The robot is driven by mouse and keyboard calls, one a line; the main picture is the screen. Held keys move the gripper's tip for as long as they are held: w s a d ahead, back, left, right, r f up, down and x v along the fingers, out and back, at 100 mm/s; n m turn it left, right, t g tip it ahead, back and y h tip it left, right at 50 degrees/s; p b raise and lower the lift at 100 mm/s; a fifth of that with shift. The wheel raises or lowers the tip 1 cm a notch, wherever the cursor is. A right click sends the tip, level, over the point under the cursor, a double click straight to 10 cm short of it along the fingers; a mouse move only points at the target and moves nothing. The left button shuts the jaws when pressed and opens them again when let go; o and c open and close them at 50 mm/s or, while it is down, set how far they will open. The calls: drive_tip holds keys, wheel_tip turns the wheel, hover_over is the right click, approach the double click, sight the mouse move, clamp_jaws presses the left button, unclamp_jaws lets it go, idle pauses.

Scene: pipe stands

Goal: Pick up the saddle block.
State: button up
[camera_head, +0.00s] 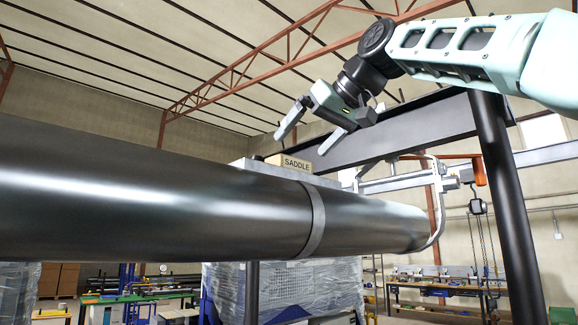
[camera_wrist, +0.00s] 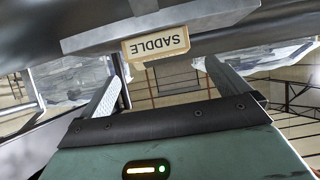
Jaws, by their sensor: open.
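The saddle block (camera_head: 298,163) is a small beige block with the word SADDLE on its face. In the head view it sits on a grey plate (camera_head: 245,163) behind the large dark pipe (camera_head: 150,205). My gripper (camera_head: 300,145) is above the block, its two fingers spread and pointing down and to the left. In the wrist view the block (camera_wrist: 157,45) appears upside down, beyond and between the fingertips of my gripper (camera_wrist: 161,72). The fingers are apart and nothing is between them at their pads.
The long pipe with a grey band (camera_head: 315,222) fills the front. A dark beam (camera_head: 400,135) runs behind the block, with a dark post (camera_head: 505,215) at right. A grey clamp frame (camera_head: 405,183) stands near the pipe's end. Open air surrounds my gripper above the pipe.

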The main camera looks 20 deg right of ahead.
sight(289, 168)
drive_tip(key=shift+p+x, duration=1.05)
drive_tip(key=shift+x, duration=1.7)
drive_tip(key=shift+s+d+f, duration=0.1)
drive_tip(key=shift+d+f, duration=0.05)
drive_tip(key=c, duration=0.9)
